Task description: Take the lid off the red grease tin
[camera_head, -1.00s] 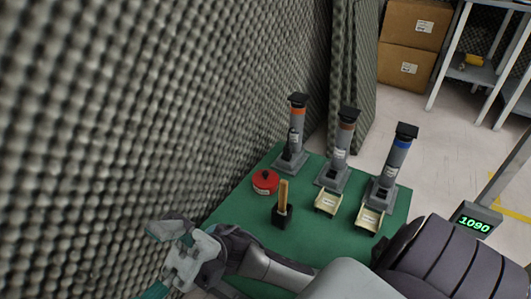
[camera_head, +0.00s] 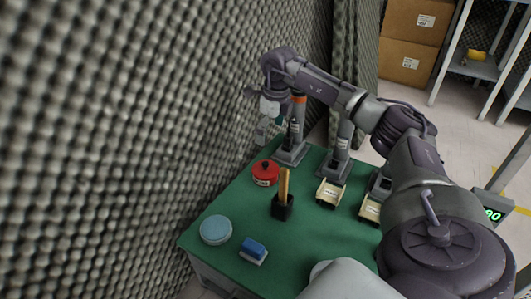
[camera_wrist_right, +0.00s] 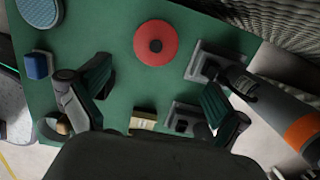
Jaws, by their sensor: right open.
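The red grease tin (camera_head: 265,173) stands on the green mat (camera_head: 310,245) near its left edge, beside the foam wall. Its red lid with a small dark knob is on it. In the right wrist view the tin (camera_wrist_right: 155,43) shows from above, at the top middle, past the fingertips. My right gripper (camera_head: 270,122) is above and behind the tin in the head view, near the wall and the orange-banded column. It also shows in the right wrist view (camera_wrist_right: 155,88), with its fingers wide apart and nothing between them. My left gripper is not in view.
A wooden-handled tool stands in a black holder (camera_head: 283,207) close to the tin. Grey columns (camera_head: 297,130) stand behind it, partly covered by my arm. Cream trays (camera_head: 328,194), a blue round pad (camera_head: 215,230) and a blue block (camera_head: 254,248) lie on the mat. The foam wall (camera_head: 130,130) rises at left.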

